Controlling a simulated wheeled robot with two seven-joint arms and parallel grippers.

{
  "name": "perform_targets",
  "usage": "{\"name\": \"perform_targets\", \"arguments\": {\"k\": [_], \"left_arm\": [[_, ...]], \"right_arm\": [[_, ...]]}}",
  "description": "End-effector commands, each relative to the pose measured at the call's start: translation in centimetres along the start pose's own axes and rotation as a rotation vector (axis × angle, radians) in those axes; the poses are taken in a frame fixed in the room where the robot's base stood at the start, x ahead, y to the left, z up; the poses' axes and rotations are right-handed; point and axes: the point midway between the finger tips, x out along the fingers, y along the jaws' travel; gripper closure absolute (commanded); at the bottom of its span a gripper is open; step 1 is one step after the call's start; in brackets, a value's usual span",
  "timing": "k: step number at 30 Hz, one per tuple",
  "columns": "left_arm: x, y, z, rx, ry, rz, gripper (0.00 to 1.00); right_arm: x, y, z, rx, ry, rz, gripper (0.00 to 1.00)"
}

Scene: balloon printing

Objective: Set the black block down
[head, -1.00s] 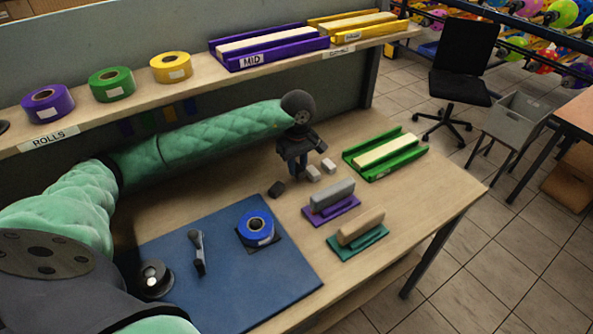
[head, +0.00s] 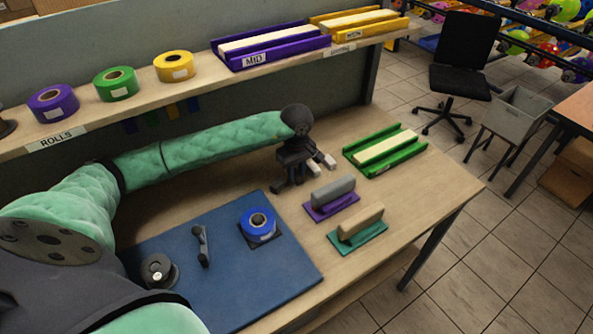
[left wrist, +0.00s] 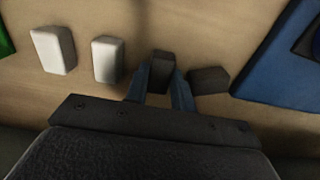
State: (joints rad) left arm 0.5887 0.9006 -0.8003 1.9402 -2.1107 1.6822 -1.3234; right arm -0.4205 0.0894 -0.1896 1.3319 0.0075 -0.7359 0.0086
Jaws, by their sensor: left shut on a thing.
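My left gripper (head: 291,182) is low over the wooden table, behind the blue mat. In the left wrist view its two fingers (left wrist: 165,90) are shut on a black block (left wrist: 162,60). Whether the block touches the table I cannot tell. A second dark block (left wrist: 208,80) lies on the table just right of the fingers, close to the mat. In the head view the held block is largely hidden by the gripper. My right gripper is not in view.
Two white blocks (left wrist: 53,49) (left wrist: 107,58) stand left of the fingers in the left wrist view. The blue mat (head: 215,295) bears a blue roll (head: 258,224). A grey block (head: 333,191) on a purple base and a green tray (head: 407,138) are to the right.

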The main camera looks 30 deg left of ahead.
Motion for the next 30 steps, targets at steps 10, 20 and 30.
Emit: {"name": "perform_targets", "arguments": {"k": [10, 20, 30], "left_arm": [[0.2, 0.0, 0.0, 0.000, 0.000, 0.000, 0.58], [0.1, 0.0, 0.0, 0.000, 0.000, 0.000, 0.54], [-0.6, 0.1, -0.1, -0.001, 0.001, 0.002, 0.54]], "right_arm": [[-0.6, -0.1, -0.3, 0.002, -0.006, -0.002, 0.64], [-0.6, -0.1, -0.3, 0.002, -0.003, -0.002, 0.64], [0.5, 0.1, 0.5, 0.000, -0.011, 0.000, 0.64]]}}
